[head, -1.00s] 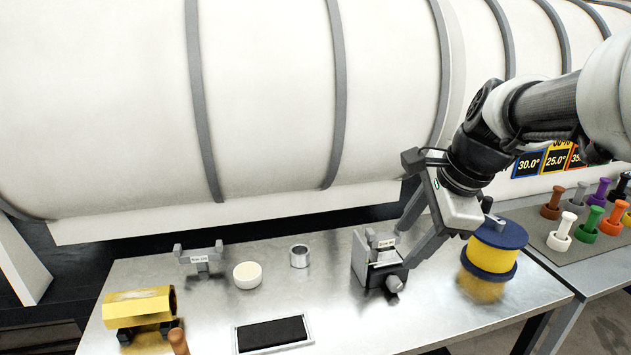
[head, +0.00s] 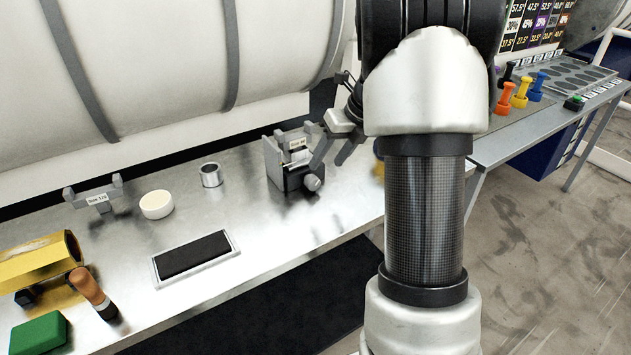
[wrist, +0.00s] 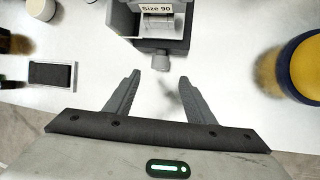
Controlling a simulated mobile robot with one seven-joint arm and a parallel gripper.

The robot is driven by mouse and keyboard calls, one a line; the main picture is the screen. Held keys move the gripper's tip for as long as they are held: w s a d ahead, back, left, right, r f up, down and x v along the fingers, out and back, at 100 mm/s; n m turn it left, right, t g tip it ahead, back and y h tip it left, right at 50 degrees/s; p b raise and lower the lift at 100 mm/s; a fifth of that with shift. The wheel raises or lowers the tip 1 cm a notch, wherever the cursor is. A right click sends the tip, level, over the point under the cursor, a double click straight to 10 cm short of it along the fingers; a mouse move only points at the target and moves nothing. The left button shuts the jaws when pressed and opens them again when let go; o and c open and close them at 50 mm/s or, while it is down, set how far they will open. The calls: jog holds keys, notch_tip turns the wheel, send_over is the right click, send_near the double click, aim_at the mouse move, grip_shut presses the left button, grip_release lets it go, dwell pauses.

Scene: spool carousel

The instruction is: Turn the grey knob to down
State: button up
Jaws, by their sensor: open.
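The grey knob (head: 313,183) sticks out from the front of a dark grey device (head: 283,165) with a "Size 90" label, standing on the metal bench. In the wrist view the knob (wrist: 160,62) is centred just beyond and between my fingertips. My gripper (wrist: 157,78) is open and empty, its fingers pointing at the knob without touching it. In the head view my gripper (head: 335,150) is beside the device, partly hidden by my own arm. I cannot tell which way the knob is set.
A yellow and blue spool (wrist: 305,70) stands right of the device. On the bench (head: 240,290) are a metal ring (head: 210,174), a cream round piece (head: 156,204), a black pad (head: 195,255), a yellow cylinder (head: 40,262) and a brown-handled tool (head: 92,292). A side table with coloured pegs (head: 520,93) is farther right.

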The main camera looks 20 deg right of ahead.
aim_at(315, 179)
jog(key=b+x, duration=0.1)
jog(key=x, duration=0.7)
jog(key=shift+w+f, duration=0.1)
jog(key=shift+f, duration=0.3)
jog(key=c, duration=1.1)
jog(key=shift+o, duration=0.2)
jog(key=shift+r, duration=0.1)
jog(key=shift+a, duration=0.1)
